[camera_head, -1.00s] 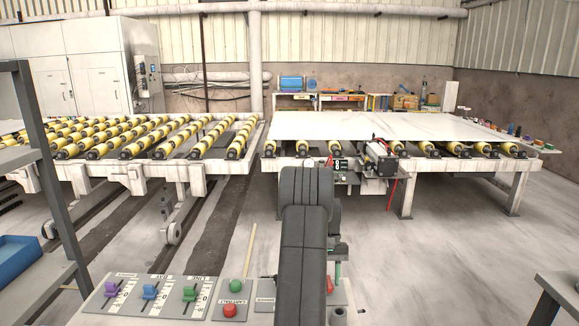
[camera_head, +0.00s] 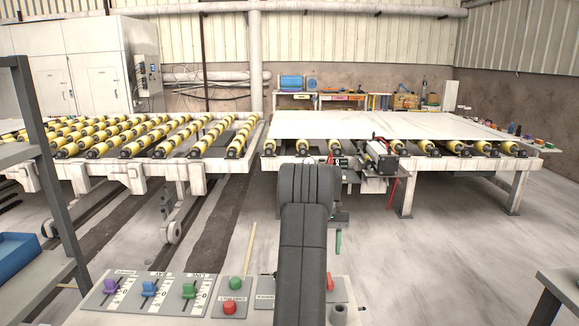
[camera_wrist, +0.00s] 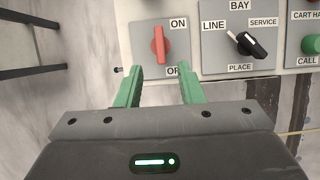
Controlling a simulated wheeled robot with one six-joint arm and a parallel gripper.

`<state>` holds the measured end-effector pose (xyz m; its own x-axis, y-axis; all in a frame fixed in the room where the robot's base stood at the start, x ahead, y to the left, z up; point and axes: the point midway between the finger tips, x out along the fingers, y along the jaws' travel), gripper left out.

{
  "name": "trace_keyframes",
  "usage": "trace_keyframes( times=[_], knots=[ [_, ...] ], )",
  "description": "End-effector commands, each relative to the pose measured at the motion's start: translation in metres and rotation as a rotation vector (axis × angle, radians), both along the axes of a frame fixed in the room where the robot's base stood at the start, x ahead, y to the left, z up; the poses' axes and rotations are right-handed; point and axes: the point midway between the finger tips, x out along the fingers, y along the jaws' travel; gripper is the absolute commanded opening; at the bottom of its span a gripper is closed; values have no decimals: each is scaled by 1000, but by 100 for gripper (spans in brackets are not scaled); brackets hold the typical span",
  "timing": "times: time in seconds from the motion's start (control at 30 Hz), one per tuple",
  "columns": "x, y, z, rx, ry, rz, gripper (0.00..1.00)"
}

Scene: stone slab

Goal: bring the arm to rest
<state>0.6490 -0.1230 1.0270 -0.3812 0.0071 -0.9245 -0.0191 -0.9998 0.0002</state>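My gripper (camera_wrist: 160,88) is open and empty in the wrist view, its two green fingers well apart. In the head view my dark arm hides most of it; a green finger (camera_head: 338,243) shows above the control panel (camera_head: 90,312). Beyond the fingertips in the wrist view is a red rotary switch (camera_wrist: 158,46) on a plate marked ON and OFF; its handle stands nearly upright in the picture. The fingers look apart from it. The red switch also shows beside my arm in the head view (camera_head: 330,282).
A black selector knob (camera_wrist: 246,44) with a white mark stands right of the red switch. Sliders and red (camera_head: 229,307) and green (camera_head: 235,283) buttons line the panel. A roller table with a white slab (camera_head: 400,126) stands ahead. A grey shelf (camera_head: 45,160) is at left.

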Motion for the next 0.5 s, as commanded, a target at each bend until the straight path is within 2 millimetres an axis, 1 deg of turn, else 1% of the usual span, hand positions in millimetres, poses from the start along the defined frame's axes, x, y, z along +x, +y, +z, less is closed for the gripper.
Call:
trace_keyframes(
  times=[0.1, 0.33, 0.37, 0.4, 0.5],
  knots=[
    [8, 0, 18, 0, -4, 0, 35],
    [19, 0, 45, 0, -2, 0, 35],
    [19, 0, 46, 0, 1, 0, 35],
    [15, 0, 38, 0, 4, 0, 35],
    [10, 0, 27, 0, 4, 0, 35]
  ],
)
